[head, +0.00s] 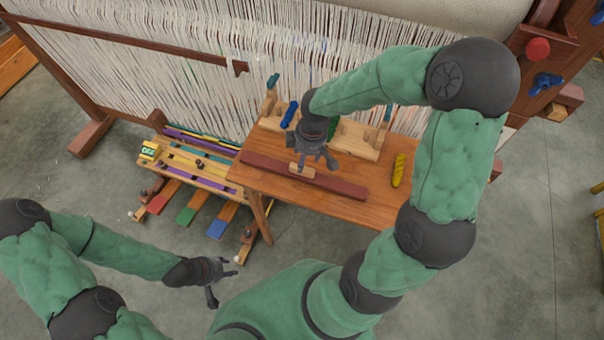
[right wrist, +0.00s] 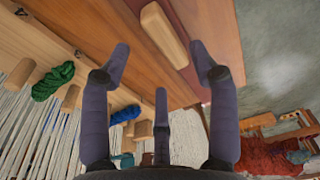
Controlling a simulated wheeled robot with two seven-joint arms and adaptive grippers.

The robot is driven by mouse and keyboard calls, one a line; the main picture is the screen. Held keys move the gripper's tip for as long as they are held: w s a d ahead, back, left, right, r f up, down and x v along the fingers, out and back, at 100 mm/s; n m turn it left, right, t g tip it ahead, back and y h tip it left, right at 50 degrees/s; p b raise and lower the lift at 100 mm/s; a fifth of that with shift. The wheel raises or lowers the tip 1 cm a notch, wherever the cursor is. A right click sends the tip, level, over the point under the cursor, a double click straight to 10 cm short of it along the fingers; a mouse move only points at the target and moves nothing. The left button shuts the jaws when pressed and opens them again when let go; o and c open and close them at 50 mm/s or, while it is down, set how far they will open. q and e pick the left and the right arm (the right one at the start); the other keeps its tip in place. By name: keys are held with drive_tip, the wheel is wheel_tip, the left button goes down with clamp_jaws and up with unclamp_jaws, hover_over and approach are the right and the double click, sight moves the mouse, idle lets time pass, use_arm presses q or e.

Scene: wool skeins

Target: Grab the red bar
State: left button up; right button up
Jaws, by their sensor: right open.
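The long dark red bar (head: 340,184) lies flat across the front of the wooden table, with a pale wooden block (head: 301,169) on its middle, like a handle. In the right wrist view, the red bar (right wrist: 214,22) passes beyond the fingers and the pale block (right wrist: 163,34) lies in front of the gap. My right gripper (head: 316,163) is just above the bar near the block. It also shows in the right wrist view (right wrist: 163,62), its fingers spread and nothing between them. My left gripper (head: 224,279) hangs over the floor at lower left, fingers apart and empty.
On the wooden table (head: 385,213), a yellow skein (head: 399,170) lies to the right. A blue skein (head: 289,114) and a green skein (right wrist: 53,81) are among pegs on a rack at the back. The loom's white threads (head: 200,80) rise behind. Coloured treadles (head: 187,206) lie left.

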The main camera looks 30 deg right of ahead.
drive_tip(key=f, duration=0.1)
drive_tip(key=f+b, duration=0.1)
drive_tip(key=f, duration=0.3)
drive_tip(key=shift+a+b, duration=0.35)
drive_tip(key=shift+b, duration=0.05)
drive_tip(key=shift+r, duration=0.1)
clamp_jaws()
